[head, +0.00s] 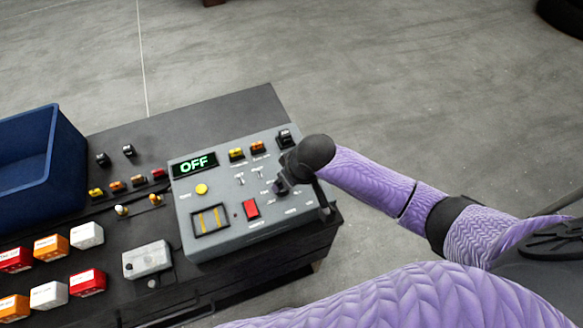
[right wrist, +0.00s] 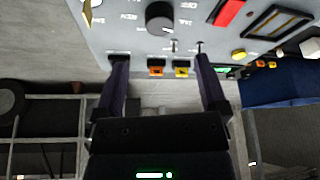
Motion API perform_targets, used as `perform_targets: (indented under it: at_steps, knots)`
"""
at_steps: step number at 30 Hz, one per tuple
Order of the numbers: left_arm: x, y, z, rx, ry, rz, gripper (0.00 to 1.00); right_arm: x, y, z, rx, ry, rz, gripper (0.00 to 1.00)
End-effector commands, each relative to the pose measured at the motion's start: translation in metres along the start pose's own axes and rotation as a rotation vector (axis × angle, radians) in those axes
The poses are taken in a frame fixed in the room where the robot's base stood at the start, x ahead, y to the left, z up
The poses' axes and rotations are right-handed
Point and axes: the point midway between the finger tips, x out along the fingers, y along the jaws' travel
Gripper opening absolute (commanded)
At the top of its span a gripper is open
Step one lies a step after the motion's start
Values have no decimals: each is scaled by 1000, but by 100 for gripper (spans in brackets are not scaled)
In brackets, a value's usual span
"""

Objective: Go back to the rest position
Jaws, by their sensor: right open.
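My right gripper (head: 283,186) is at the right side of a grey control panel (head: 222,236), with its arm coming in from the right. In the right wrist view my right gripper (right wrist: 160,56) is open, its two dark fingers spread with nothing held between them. A black knob (right wrist: 160,17) on the panel shows beyond the fingers, with small toggles and an orange rocker (right wrist: 157,69) and a yellow rocker (right wrist: 182,69) between them. Whether a finger touches the panel I cannot tell. The panel's display (head: 194,164) reads OFF. My left gripper is not in view.
The panel stands on a dark bench (head: 228,108) with a blue bin (head: 45,165) at left. A tire (head: 565,14) is far right.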

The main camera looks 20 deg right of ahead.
Motion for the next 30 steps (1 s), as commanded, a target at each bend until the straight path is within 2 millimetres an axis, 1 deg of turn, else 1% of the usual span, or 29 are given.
perform_targets:
  at_steps: [1,4,16,18,20,21,24,27,30]
  knots:
    - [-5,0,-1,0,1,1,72,-9,0,-1,-1,2,-1,92]
    - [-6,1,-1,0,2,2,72,-16,0,0,-1,0,0,92]
    - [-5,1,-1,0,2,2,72,-16,0,0,0,0,0,92]
    - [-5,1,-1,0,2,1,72,-17,-4,3,-4,0,-8,92]
    - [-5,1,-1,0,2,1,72,-19,-18,10,-15,2,-30,92]
    - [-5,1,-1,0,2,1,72,-22,-30,17,-23,5,-48,92]
    - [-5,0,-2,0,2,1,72,-37,-55,39,-27,15,-82,92]
    - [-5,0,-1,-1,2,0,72,-53,-65,59,-6,18,-80,92]
    - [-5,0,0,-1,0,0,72,-69,-65,79,29,9,-56,92]
